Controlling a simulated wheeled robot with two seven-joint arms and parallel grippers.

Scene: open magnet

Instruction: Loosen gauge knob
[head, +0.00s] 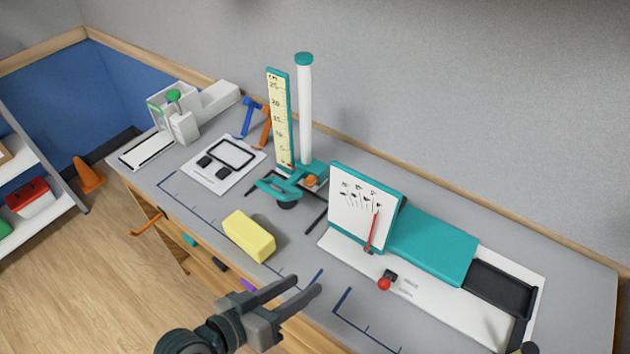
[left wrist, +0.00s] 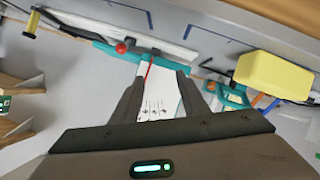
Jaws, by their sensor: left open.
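The gauge stands near the back wall. It has a yellow ruler (head: 280,117) in a teal frame and a white post (head: 305,110) with a teal cap, on a teal base (head: 279,187). A small orange knob (head: 311,180) sits low on the base, beside the post's foot. The knob also shows small in the left wrist view (left wrist: 211,86), right of the fingers. My left gripper (head: 307,287) is open and empty over the bench's front part, apart from the gauge. In the left wrist view its fingers (left wrist: 158,80) are spread. My right gripper is not in view.
A yellow block (head: 249,236) lies in front of the gauge. A teal device with an upright white panel (head: 360,205) and a red ball knob (head: 384,284) stands to its right. Blue and orange tools (head: 248,117) lie behind left. A white board (head: 223,164) lies left.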

